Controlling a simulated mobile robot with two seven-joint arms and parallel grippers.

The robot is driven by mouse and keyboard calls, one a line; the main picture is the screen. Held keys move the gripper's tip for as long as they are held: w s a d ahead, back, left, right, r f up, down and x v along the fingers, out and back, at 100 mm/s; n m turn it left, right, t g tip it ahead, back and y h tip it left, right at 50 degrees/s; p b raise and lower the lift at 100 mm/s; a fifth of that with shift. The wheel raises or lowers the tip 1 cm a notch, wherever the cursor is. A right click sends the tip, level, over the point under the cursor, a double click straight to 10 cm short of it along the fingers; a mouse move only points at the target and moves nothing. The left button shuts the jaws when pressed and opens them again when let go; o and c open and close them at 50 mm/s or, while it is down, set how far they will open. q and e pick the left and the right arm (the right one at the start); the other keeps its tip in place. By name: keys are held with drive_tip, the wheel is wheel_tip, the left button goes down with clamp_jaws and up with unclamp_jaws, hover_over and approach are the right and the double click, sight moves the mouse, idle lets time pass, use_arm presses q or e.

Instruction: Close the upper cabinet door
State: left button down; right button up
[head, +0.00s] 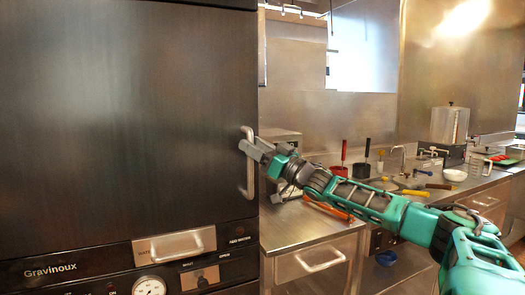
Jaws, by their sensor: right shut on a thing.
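The upper cabinet door (120,120) is a large dark metal panel that fills the left of the head view. Its pale vertical handle (248,180) is at the door's right edge. The door looks flush with the cabinet front, but I cannot tell whether a small gap is left. My right gripper (254,149) reaches in from the right and is shut on the upper part of the handle. My left gripper is not in view.
Below the door is a control panel marked Gravinoux with a dial (149,286) and a metal handle (175,246).

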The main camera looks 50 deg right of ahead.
drive_tip(key=p+v, duration=0.1)
drive_tip(key=v, duration=1.2)
drive_tip(key=shift+p, duration=0.4)
idle(0.4)
